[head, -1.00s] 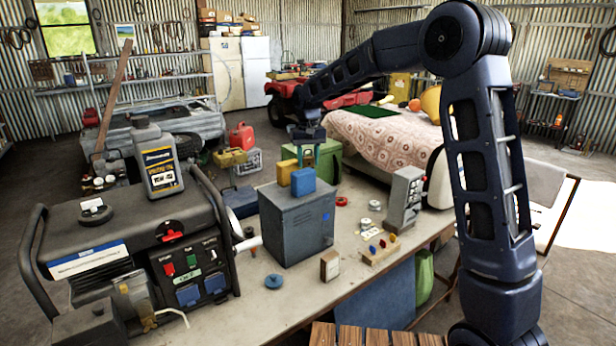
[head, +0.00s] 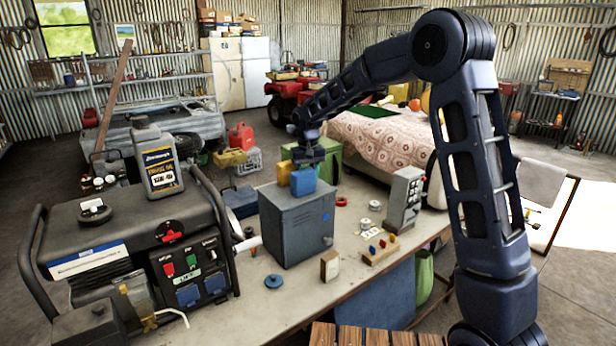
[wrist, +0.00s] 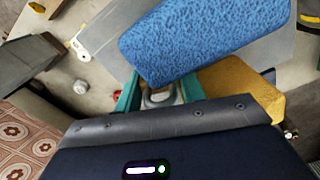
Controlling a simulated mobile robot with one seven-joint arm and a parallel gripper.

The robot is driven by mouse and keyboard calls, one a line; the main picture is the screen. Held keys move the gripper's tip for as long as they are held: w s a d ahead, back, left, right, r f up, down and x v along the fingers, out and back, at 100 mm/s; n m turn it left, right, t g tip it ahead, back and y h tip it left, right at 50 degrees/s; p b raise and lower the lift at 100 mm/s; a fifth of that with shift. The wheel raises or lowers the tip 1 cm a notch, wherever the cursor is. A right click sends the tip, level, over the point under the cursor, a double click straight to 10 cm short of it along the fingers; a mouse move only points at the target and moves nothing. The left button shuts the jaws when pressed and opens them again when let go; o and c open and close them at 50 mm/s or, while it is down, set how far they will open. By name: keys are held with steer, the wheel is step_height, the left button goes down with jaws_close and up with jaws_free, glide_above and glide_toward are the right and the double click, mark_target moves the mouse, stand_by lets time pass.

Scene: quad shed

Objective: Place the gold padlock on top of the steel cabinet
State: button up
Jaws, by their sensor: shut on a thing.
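The steel cabinet (head: 297,228) is a grey box standing on the workbench. Its flat top also shows in the wrist view (wrist: 104,38). My gripper (head: 307,160) points down at the far side of the cabinet top, just behind a blue block, which hides its fingertips in the head view. In the wrist view, my teal fingers (wrist: 160,96) are shut on a small grey metal loop, which looks like the padlock's shackle (wrist: 160,99).
A generator (head: 120,235) stands left, a grey switch box (head: 404,198) right. A small box (head: 329,265) and blue disc (head: 273,281) lie in front.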

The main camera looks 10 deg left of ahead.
steer(key=o, duration=1.1)
steer(key=shift+c, duration=0.2)
step_height(320, 180, up, 12)
steer(key=shift+f, duration=0.15)
steer(key=shift+d+r, duration=0.15)
steer(key=shift+r, duration=0.2)
steer(key=s+d+r+m+t, duration=0.15)
steer(key=s+d, duration=0.25)
steer(key=d, duration=0.5)
steer(key=s+d+r, duration=0.3)
steer(key=d, duration=0.6)
steer(key=s+d+r+m+t, duration=0.15)
steer(key=s+d, duration=0.25)
steer(key=d, duration=0.6)
steer(key=s+d+f+m, duration=0.1)
steer(key=s+d+f, duration=0.2)
steer(key=s+d, duration=0.4)
steer(key=s+d+f+m+t, duration=0.1)
steer(key=s+d+f, duration=0.2)
steer(key=s+d, duration=0.5)
steer(key=s, duration=0.3)
steer(key=shift+s+f+t, duration=0.3)
steer(key=shift+s+f, duration=0.05)
steer(key=shift+s, duration=0.05)
